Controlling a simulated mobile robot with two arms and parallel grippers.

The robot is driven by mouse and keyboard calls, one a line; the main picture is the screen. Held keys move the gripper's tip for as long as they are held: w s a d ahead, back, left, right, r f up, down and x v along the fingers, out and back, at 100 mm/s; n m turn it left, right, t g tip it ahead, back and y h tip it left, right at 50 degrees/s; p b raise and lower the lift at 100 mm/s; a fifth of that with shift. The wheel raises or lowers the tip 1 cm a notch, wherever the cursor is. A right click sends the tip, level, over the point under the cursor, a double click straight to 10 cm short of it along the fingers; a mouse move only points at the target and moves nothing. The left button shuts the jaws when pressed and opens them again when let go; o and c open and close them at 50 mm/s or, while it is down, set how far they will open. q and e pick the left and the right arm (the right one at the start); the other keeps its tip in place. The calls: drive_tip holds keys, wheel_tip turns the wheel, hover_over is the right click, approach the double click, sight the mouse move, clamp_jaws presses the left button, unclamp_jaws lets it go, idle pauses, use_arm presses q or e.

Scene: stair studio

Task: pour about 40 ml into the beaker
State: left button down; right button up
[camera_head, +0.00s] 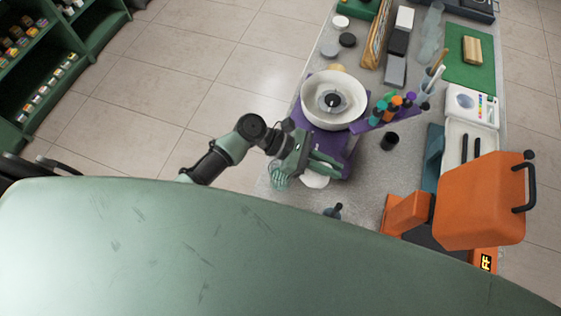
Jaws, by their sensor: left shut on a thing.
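My left gripper (326,163) reaches in from the left over the near left part of the bench. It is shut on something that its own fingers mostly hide. A greenish, see-through ribbed vessel (280,179) shows just left of and below the gripper. I cannot tell whether it is the beaker or the held thing. A white rounded thing (315,181) shows partly under the fingers. No liquid or stream can be made out. My right gripper is not in view.
A white round bowl-like device (332,101) stands on a purple base behind the gripper. A purple rack (374,118) with coloured caps, a small black cup (389,141) and a large orange machine (480,202) stand to the right. Grey bench (365,185) is clear between them.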

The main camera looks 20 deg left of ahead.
use_arm(q)
drive_tip(key=shift+d+f+y, duration=0.25)
drive_tip(key=shift+f+y, duration=0.05)
drive_tip(key=shift+f, duration=0.1)
